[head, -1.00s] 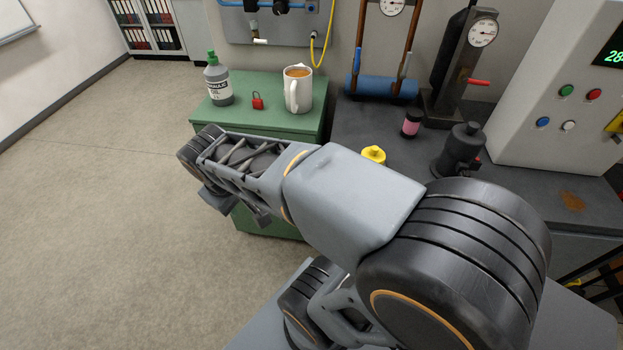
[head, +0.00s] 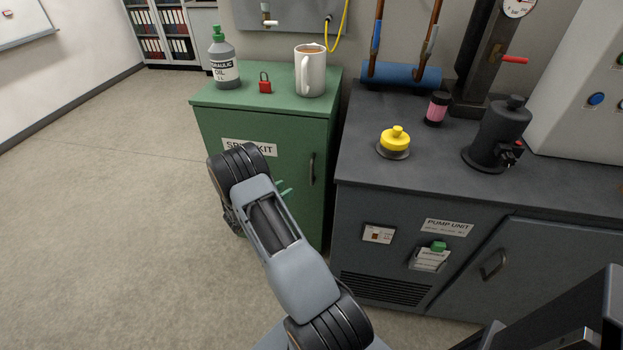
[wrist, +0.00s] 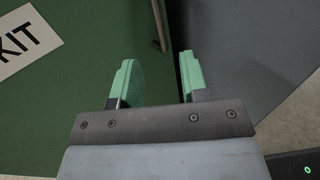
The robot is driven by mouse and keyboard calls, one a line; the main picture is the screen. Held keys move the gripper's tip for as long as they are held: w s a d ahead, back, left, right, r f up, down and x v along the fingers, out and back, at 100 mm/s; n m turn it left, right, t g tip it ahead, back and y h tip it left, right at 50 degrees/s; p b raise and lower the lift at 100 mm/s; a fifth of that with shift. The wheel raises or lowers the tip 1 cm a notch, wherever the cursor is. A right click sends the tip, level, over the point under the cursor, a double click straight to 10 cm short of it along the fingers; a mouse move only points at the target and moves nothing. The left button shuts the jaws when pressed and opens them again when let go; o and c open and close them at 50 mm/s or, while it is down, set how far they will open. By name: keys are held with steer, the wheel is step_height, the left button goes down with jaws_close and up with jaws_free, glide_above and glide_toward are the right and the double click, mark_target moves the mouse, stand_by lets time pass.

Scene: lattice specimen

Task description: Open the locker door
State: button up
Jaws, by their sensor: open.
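The green locker (head: 215,125) stands left of the grey pump bench in the head view, its door (head: 285,150) shut and marked with a "KIT" label, partly hidden by my arm. A vertical bar handle (head: 311,168) is on the door's right side. In the wrist view the handle (wrist: 159,28) shows beyond the fingertips, above and between them. My gripper (wrist: 160,80) is open and empty in front of the door, with light green fingers apart. It does not touch the handle. In the head view the fingertips (head: 284,188) show just left of and below the handle.
On the locker top stand an oil bottle (head: 223,60), a red padlock (head: 265,84) and a white mug (head: 310,72). The pump bench (head: 400,205) stands close to the locker's right side. The floor (head: 120,220) to the left is clear.

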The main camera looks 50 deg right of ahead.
mark_target(311, 173)
steer(key=shift+n, duration=0.3)
steer(key=d, duration=1.3)
steer(key=shift+s+d+f, duration=0.15)
steer(key=shift+d+f, duration=0.25)
jaws_close()
